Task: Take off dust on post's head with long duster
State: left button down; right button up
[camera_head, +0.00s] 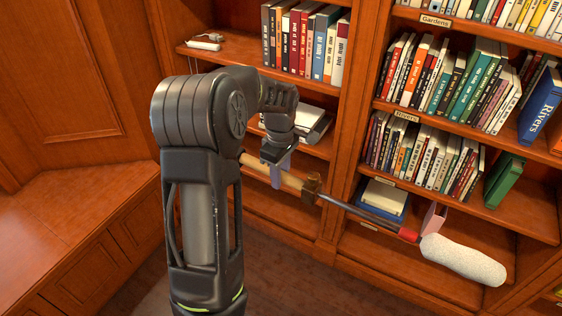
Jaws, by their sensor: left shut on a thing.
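The long duster has a wooden handle (290,181), a metal rod with a red collar and a fluffy white head (463,259). It slants down to the right, its head in front of the lower shelves. My left gripper (276,166) is shut on the wooden handle near its left end. My arm hides part of the handle's end. The post's head is not recognisable in this view, and no dust can be made out. My right gripper is not in view.
Bookshelves (370,104) full of books stand ahead and to the right, close behind the duster. A wooden bench (85,215) runs along the left wall. Some bare floor (290,285) shows at the bottom.

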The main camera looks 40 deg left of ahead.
pick_arm(q)
jog(key=n, duration=0.1)
jog(key=f+n, duration=0.1)
jog(key=shift+w+n, duration=0.1)
jog(key=shift+n, duration=0.2)
jog(key=shift+w+a+n, duration=0.15)
jog(key=shift+w+n, duration=0.15)
jog(key=shift+n, duration=0.8)
jog(key=shift+r, duration=0.1)
